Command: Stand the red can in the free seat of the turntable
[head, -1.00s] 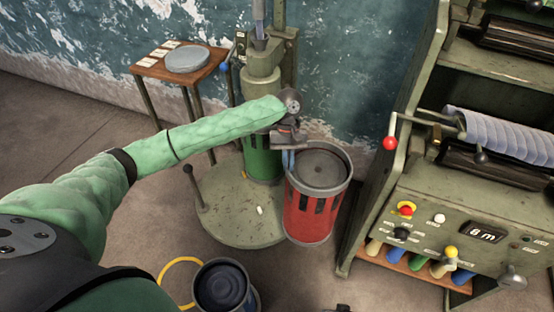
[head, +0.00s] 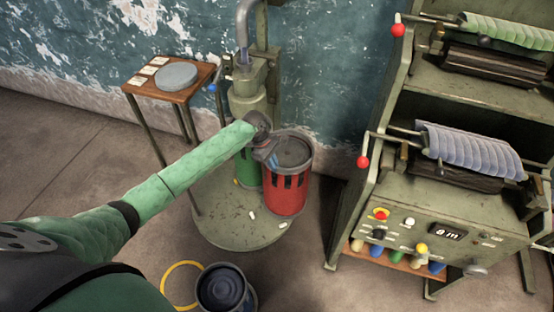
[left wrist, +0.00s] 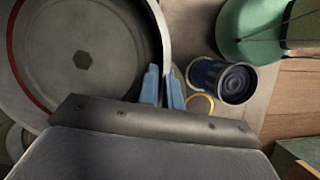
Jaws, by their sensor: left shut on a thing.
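The red can (head: 287,192), with dark slots around its upper wall and a grey recessed lid, is over the right part of the round grey-green turntable (head: 225,228). My left gripper (head: 270,160) is shut on the can's rim at its left side. In the left wrist view the blue fingers (left wrist: 164,88) straddle the rim of the can (left wrist: 85,55). The can looks upright; whether its base touches the turntable I cannot tell. A green can (head: 247,168) stands at the back of the turntable, partly hidden by my arm. My right gripper is not in view.
Small pale pegs (head: 253,215) stand on the turntable's bare front. A green press column (head: 247,85) rises behind. A dark blue can (head: 222,290) and a yellow ring (head: 178,285) are on the floor in front. A side table (head: 170,88) stands left, a machine (head: 440,215) right.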

